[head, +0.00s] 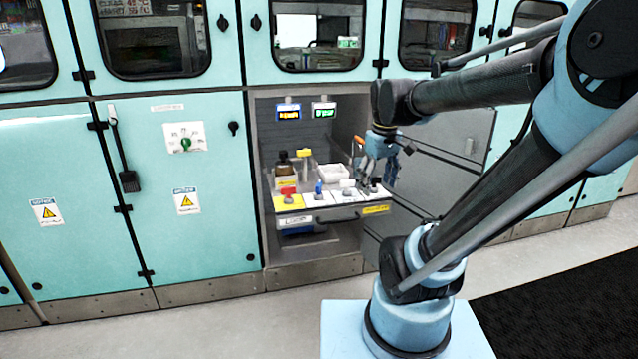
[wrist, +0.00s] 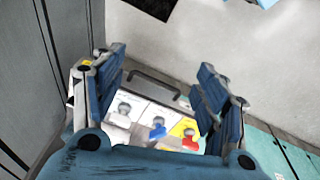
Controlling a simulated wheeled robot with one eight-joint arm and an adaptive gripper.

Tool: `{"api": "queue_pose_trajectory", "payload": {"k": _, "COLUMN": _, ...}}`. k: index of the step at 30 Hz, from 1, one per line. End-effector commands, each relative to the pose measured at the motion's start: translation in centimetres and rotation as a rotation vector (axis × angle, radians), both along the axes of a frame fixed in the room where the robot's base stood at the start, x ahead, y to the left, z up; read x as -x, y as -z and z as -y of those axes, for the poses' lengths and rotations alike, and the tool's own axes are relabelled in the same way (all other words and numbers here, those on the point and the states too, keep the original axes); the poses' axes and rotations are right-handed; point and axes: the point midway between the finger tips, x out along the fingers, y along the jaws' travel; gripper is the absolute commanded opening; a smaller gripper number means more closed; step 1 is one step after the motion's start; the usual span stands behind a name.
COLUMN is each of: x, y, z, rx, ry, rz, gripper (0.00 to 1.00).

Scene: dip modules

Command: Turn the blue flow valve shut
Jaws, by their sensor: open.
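The blue flow valve (head: 318,187) is a small blue knob on a white panel section of the pulled-out shelf in the cabinet bay. It also shows in the wrist view (wrist: 157,131), below the gap between my fingers. My gripper (head: 369,181) is open and empty over the right end of the shelf, to the right of the blue valve and apart from it. In the wrist view both fingers (wrist: 162,84) are spread wide. Whether the blue valve is open or shut cannot be told.
A red valve (head: 288,190) on a yellow section is left of the blue one, and a grey-white valve (head: 347,184) is right of it. A dark handle (wrist: 155,83) runs along the shelf front.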

Motion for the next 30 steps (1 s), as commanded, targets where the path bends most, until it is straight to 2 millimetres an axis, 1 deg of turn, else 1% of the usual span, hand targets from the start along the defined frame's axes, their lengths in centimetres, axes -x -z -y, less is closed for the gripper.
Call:
{"api": "queue_pose_trajectory", "payload": {"k": 1, "x": -1.5, "y": -1.0, "z": -0.8, "rx": 0.004, "ry": -0.051, "rz": -0.006, "gripper": 0.67}}
{"api": "queue_pose_trajectory", "payload": {"k": 5, "x": -4.8, "y": -3.0, "z": -2.8, "rx": 0.019, "ry": -0.184, "rz": -0.024, "gripper": 0.67}}
{"api": "queue_pose_trajectory", "payload": {"k": 9, "x": -8.4, "y": -4.8, "z": -5.3, "rx": 0.031, "ry": -0.328, "rz": -0.042, "gripper": 0.67}}
{"api": "queue_pose_trajectory", "payload": {"k": 14, "x": -12.5, "y": -6.3, "z": -8.6, "rx": 0.044, "ry": -0.491, "rz": -0.063, "gripper": 0.67}}
{"api": "queue_pose_trajectory", "payload": {"k": 18, "x": -15.9, "y": -7.1, "z": -11.7, "rx": 0.054, "ry": -0.631, "rz": -0.08, "gripper": 0.67}}
{"api": "queue_pose_trajectory", "payload": {"k": 21, "x": -17.9, "y": -7.4, "z": -13.7, "rx": 0.06, "ry": -0.716, "rz": -0.091, "gripper": 0.67}}
{"api": "queue_pose_trajectory", "payload": {"k": 24, "x": -19.2, "y": -7.5, "z": -15.4, "rx": 0.063, "ry": -0.783, "rz": -0.099, "gripper": 0.67}}
{"api": "queue_pose_trajectory", "payload": {"k": 27, "x": -20.2, "y": -7.5, "z": -16.5, "rx": 0.066, "ry": -0.826, "rz": -0.105, "gripper": 0.67}}
{"api": "queue_pose_trajectory", "payload": {"k": 30, "x": -20.6, "y": -7.4, "z": -17.0, "rx": 0.067, "ry": -0.849, "rz": -0.107, "gripper": 0.67}}
